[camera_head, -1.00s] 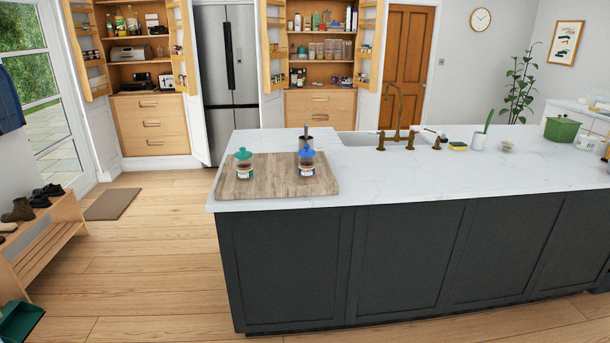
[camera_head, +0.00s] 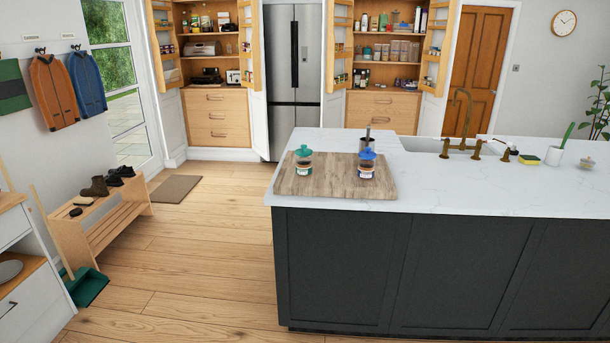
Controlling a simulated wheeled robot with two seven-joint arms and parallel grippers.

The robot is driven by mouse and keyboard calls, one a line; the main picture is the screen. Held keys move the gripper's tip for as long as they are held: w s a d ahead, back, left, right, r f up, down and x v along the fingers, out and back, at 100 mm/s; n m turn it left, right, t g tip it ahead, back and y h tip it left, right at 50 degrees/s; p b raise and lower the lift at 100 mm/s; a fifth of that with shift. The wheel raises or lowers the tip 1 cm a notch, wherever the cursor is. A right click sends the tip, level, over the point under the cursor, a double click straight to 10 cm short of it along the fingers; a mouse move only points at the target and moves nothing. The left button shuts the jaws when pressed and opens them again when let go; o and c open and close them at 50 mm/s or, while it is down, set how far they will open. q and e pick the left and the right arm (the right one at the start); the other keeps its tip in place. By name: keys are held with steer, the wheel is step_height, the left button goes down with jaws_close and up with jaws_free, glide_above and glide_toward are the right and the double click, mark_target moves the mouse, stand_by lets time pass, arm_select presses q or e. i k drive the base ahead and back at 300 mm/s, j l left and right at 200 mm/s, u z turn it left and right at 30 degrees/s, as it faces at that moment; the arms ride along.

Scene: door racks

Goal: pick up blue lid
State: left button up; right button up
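The blue lid (camera_head: 367,153) sits on top of a small clear jar (camera_head: 366,170) with a label. The jar stands upright on the right part of a wooden board (camera_head: 335,189) on the white island counter. A similar jar (camera_head: 304,171) with a teal lid (camera_head: 304,151) stands on the board to its left. A dark cup (camera_head: 366,144) with a utensil in it is just behind the blue-lidded jar. Neither of my grippers shows in the head view.
The island (camera_head: 430,270) with dark panels stands ahead and to the right. Wooden floor (camera_head: 190,270) is clear to its left. A shoe bench (camera_head: 105,225) and a green dustpan (camera_head: 87,286) stand at the left.

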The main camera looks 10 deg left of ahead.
mark_target(367, 154)
steer(key=i+l+u, duration=0.15)
steer(key=i+l, duration=0.55)
steer(key=i+l+u, duration=0.2)
steer(key=i+l, duration=0.45)
steer(key=l, duration=0.2)
